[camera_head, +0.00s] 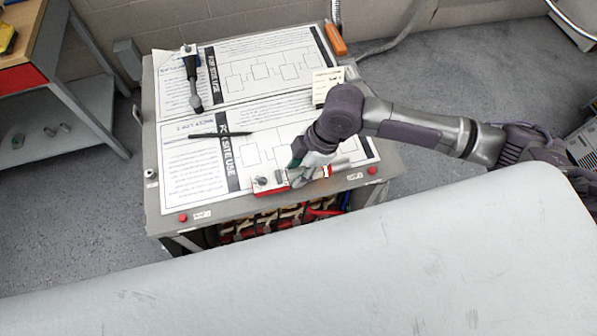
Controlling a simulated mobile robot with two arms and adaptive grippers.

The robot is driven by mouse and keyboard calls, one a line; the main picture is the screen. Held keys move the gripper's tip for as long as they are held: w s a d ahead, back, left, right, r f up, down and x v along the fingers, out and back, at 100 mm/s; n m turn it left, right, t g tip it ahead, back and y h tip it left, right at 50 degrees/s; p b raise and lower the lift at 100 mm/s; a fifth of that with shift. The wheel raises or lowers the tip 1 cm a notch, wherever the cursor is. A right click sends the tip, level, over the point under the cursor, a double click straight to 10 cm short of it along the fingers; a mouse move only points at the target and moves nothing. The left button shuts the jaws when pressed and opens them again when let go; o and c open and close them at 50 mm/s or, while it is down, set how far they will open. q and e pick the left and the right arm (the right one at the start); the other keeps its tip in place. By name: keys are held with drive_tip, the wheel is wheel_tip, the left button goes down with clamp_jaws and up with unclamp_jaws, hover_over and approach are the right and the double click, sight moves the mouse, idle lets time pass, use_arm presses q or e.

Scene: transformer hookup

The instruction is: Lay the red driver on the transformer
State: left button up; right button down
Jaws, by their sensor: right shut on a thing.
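The transformer (300,203) is a grey cabinet whose top carries two large printed diagram sheets. My right gripper (307,174) reaches in from the right and is low over the front right part of this top. It is shut on a slim thing with red and white parts, which looks like the red driver (341,164). The fingers hide much of it, and I cannot tell whether it touches the top. A red block (268,190) with grey knobs is at the front edge, just left of the fingers. My left gripper is not in view.
A dark-handled tool (193,82) and a black pen-like stick (222,134) lie on the sheets. An orange-handled thing (336,40) is at the back right edge. A workbench (50,30) stands at left. The left and middle of the top are mostly clear.

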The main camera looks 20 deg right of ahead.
wheel_tip(320, 180, down, 2)
drive_tip(key=shift+f+p, duration=0.1)
drive_tip(key=shift+p, duration=0.2)
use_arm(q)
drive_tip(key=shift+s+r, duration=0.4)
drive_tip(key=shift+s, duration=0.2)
use_arm(e)
drive_tip(key=shift+s+f, duration=0.1)
drive_tip(key=shift+f, duration=0.15)
drive_tip(key=c, duration=0.7)
unclamp_jaws()
drive_tip(key=shift+f, duration=0.1)
drive_tip(key=shift+c, duration=0.2)
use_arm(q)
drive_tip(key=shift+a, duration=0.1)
use_arm(e)
drive_tip(key=b+v, duration=0.1)
drive_tip(key=v, duration=1.1)
drive_tip(key=shift+d+b, duration=0.1)
drive_tip(key=shift+b, duration=0.25)
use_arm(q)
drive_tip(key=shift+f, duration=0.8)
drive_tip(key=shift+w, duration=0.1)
